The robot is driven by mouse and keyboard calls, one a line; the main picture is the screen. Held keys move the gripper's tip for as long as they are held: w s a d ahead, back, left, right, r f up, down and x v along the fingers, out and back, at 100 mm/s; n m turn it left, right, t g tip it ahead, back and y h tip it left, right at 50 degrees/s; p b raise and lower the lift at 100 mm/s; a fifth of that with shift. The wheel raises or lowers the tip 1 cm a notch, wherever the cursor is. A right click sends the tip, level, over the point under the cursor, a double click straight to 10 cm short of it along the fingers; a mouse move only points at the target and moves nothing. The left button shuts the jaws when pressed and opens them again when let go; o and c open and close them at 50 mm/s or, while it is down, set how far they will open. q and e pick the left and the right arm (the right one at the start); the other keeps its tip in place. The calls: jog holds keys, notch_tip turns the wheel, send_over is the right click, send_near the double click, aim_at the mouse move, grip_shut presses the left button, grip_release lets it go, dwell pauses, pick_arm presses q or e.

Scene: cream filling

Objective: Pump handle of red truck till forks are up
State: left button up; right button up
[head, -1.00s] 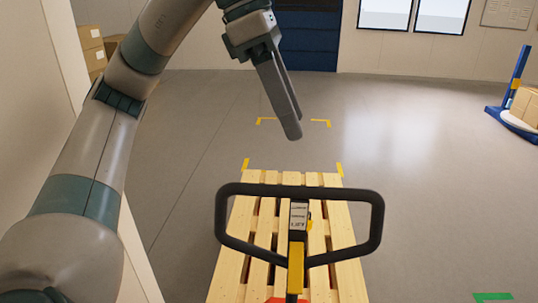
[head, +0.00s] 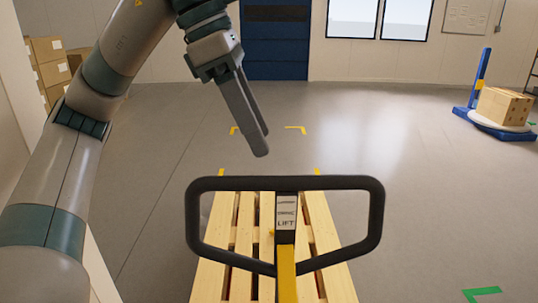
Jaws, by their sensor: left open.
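The pallet truck's handle (head: 372,235) is a black loop in the lower middle of the head view. Its yellow shaft (head: 287,275) runs down from a block labelled LIFT (head: 286,212). The truck's body and forks are not visible. A wooden pallet (head: 322,235) lies beyond and below the handle. My left gripper (head: 264,143) hangs above the handle's upper bar in the picture, fingers pointing down, apart from it and empty. Its fingers look seen nearly edge-on, with a gap between them. My right gripper is not in view.
Yellow corner marks (head: 296,129) lie on the open grey floor beyond the pallet. A blue wrapping machine (head: 478,90) with a cardboard box (head: 504,106) stands at the right. Boxes (head: 48,60) are stacked at the left by the wall. A green mark (head: 482,292) is at lower right.

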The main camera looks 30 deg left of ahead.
aim_at(294, 209)
pick_arm(q)
jog(key=p+x, duration=0.3)
jog(key=x, duration=1.4)
jog(key=shift+a, duration=0.1)
jog(key=shift+f, duration=0.2)
grip_shut()
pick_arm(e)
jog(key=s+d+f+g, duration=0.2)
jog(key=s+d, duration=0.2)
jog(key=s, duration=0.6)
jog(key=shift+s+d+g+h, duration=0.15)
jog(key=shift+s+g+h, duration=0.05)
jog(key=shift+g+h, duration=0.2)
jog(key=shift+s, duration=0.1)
pick_arm(q)
jog(key=c, duration=0.6)
grip_release()
grip_shut()
